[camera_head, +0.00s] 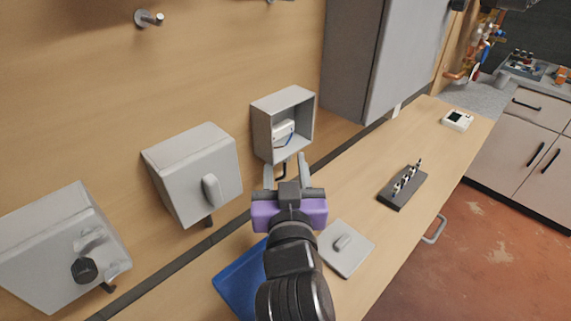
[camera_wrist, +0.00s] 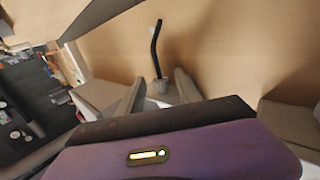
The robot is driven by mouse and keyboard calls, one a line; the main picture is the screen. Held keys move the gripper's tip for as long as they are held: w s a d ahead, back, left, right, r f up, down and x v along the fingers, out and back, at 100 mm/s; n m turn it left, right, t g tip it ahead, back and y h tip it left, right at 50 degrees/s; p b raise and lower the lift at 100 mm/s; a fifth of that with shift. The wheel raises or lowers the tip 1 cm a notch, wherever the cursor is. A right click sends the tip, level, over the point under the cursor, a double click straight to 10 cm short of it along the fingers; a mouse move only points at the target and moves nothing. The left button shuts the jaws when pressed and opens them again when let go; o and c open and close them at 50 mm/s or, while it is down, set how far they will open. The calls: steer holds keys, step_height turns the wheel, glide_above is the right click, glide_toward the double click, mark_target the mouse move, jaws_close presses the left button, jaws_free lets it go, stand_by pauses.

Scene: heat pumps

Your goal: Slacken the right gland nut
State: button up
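The right box (camera_head: 265,130) on the wall board is open at the front and shows a white part (camera_head: 284,131) with wiring inside. A dark cable (camera_head: 281,171) comes out below it; in the wrist view the black cable (camera_wrist: 154,48) rises from a small grey gland nut (camera_wrist: 158,87). My gripper (camera_head: 286,176) is just below this box. Its two fingers (camera_wrist: 158,95) are apart, one on each side of the nut in the wrist view. I cannot tell whether either finger touches it. The nut is not clear in the head view.
Two closed grey boxes, middle (camera_head: 188,180) and left (camera_head: 50,255), are on the board. On the bench are a grey cover (camera_head: 358,259), a blue tray (camera_head: 232,289), a dark rack (camera_head: 397,200) of small parts and a white device (camera_head: 457,120). A large grey cabinet (camera_head: 375,55) hangs right.

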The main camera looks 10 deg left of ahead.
steer(key=shift+r, duration=0.3)
steer(key=shift+r+n+y+p, duration=0.15)
steer(key=shift+n+y+p, duration=0.25)
steer(key=shift+p, duration=0.75)
steer(key=shift+d+n+g+y+p, duration=0.1)
steer(key=shift+n+g+y+p, duration=0.3)
steer(key=shift+y+p, duration=0.6)
steer(key=shift+w+d+f+n+g+y+b, duration=0.15)
steer(key=shift+f+n+g+y+b, duration=0.1)
steer(key=shift+n+y, duration=0.25)
steer(key=shift+w+d+f+n+g+y+b, duration=0.1)
steer(key=shift+d+f+n+g+y+b, duration=0.15)
steer(key=shift+y, duration=0.35)
steer(key=shift+n+y+b, duration=0.35)
steer(key=shift+y+b, duration=0.05)
steer(key=shift+b, duration=0.15)
